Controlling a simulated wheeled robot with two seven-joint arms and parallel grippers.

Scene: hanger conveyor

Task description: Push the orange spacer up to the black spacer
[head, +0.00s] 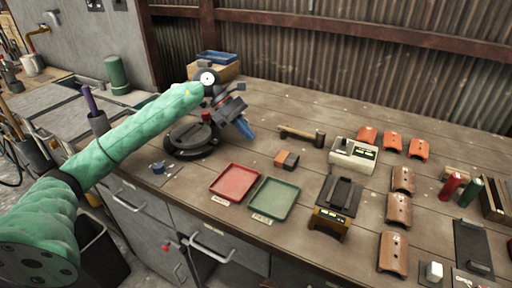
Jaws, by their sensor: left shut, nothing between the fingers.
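My left arm reaches in from the left, and its dark gripper (243,127) is shut and empty above the back left of the bench. I cannot single out an orange spacer or a black spacer for certain. A small block, orange (281,158) on its left and dark on its right, lies on the bench, to the right of and below the gripper and apart from it. A black-topped piece with an orange-brown base (331,222) stands further right. My right gripper is not in view.
A red tray (213,195) and a green tray (255,210) lie at the front edge. A round black base (190,139) stands under my gripper. A hammer (300,134), a cream box (353,155), and several orange (392,141) and brown saddle-shaped pieces (397,208) lie to the right.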

